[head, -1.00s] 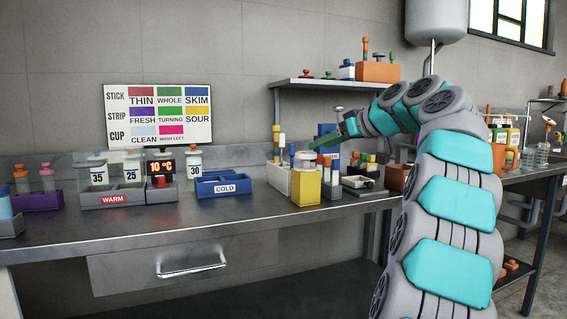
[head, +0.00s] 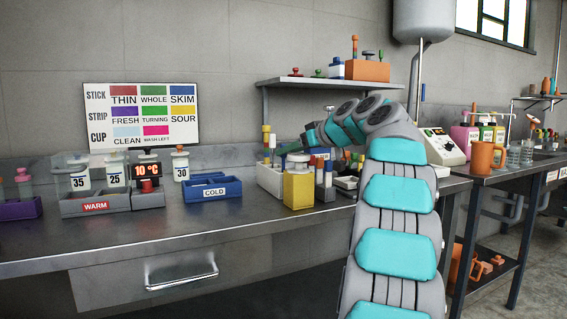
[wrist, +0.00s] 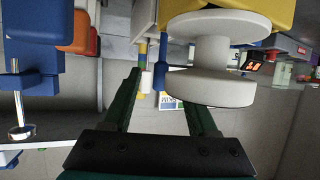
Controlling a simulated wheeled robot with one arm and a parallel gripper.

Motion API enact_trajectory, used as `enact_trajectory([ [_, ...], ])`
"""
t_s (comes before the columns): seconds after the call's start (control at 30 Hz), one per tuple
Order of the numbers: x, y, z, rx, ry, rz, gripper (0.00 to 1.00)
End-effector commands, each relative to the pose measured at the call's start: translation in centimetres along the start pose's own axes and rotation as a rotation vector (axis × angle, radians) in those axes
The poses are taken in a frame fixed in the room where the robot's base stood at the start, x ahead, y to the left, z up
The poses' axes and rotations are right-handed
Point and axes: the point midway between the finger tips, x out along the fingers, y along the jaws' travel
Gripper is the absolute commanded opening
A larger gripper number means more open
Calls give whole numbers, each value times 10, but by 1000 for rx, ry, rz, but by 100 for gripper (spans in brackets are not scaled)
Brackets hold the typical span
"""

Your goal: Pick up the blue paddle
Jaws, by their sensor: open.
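My gripper (head: 287,148) is open, its dark green fingers above the yellow jar (head: 298,189) and the white rack (head: 268,180). In the wrist view, the gap between my fingers (wrist: 165,92) is empty. A blue stick with a white end, which may be the blue paddle (wrist: 176,72), shows beyond the gap, beside a banded yellow, green and white stick (wrist: 143,62). The jar's white spool-shaped knob (wrist: 213,55) is close to my right finger in that view.
A blue COLD tray (head: 216,190) and a grey WARM tray (head: 95,205) with bottles lie left on the steel bench (head: 190,230). A shelf (head: 310,82) hangs behind my arm. The bench front is clear.

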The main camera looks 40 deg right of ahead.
Motion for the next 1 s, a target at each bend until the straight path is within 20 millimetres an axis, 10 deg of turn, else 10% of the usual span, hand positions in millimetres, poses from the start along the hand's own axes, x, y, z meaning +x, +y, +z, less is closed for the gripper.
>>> enact_trajectory([
  [0.5,34,-1,0,1,-1,-1,59],
  [1.0,34,-1,1,1,-2,-2,4],
])
